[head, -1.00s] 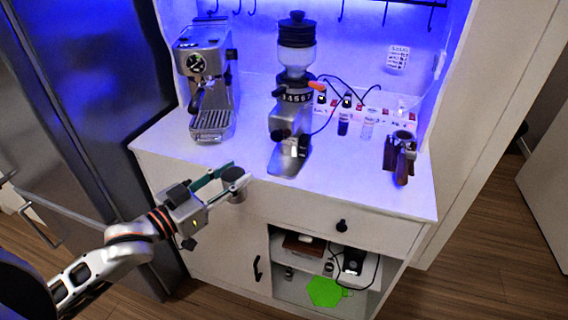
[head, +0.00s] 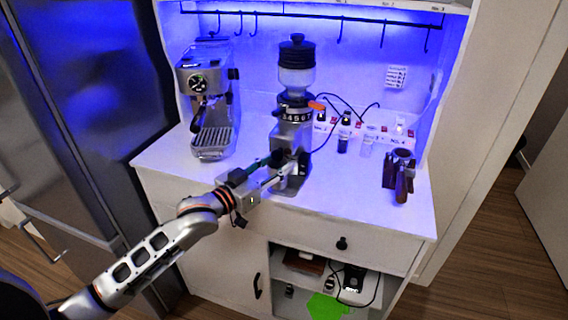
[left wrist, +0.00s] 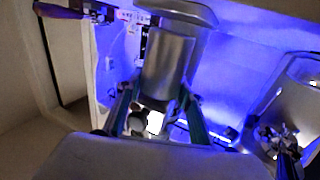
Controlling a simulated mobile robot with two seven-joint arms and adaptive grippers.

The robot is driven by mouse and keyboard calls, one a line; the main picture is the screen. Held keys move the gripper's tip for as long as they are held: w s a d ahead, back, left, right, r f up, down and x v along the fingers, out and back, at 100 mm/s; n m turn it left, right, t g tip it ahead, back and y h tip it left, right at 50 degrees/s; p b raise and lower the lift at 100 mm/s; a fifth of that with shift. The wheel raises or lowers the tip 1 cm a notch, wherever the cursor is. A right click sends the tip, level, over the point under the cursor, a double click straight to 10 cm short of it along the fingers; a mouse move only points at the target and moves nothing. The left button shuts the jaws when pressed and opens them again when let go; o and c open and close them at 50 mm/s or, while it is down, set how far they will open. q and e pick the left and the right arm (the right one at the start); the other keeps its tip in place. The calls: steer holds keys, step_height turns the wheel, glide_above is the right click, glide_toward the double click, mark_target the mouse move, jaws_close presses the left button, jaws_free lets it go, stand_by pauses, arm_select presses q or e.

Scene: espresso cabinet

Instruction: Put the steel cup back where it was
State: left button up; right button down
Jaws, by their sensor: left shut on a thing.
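The steel cup (left wrist: 168,66) shows as a plain metal cylinder between the fingers in the left wrist view. My left gripper (head: 282,162) is shut on it, with a finger along each side. In the head view the gripper and cup are at the front of the coffee grinder (head: 296,78), low down by its base. My right gripper is not in view.
The espresso machine (head: 207,95) stands left of the grinder on the white counter (head: 340,205). A portafilter (head: 400,177) stands at the right, with small jars (head: 343,141) behind. Hooks hang above.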

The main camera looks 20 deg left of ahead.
mark_target(284, 163)
arm_select(q)
steer(key=x, duration=0.3)
steer(key=shift+r, duration=0.1)
steer(key=shift+d+f, duration=0.1)
steer(key=shift+f, duration=0.65)
steer(key=shift+s+f, duration=0.1)
steer(key=shift+f, duration=0.15)
steer(key=o, duration=1.1)
steer(key=shift+o, duration=0.2)
steer(key=shift+s, duration=0.1)
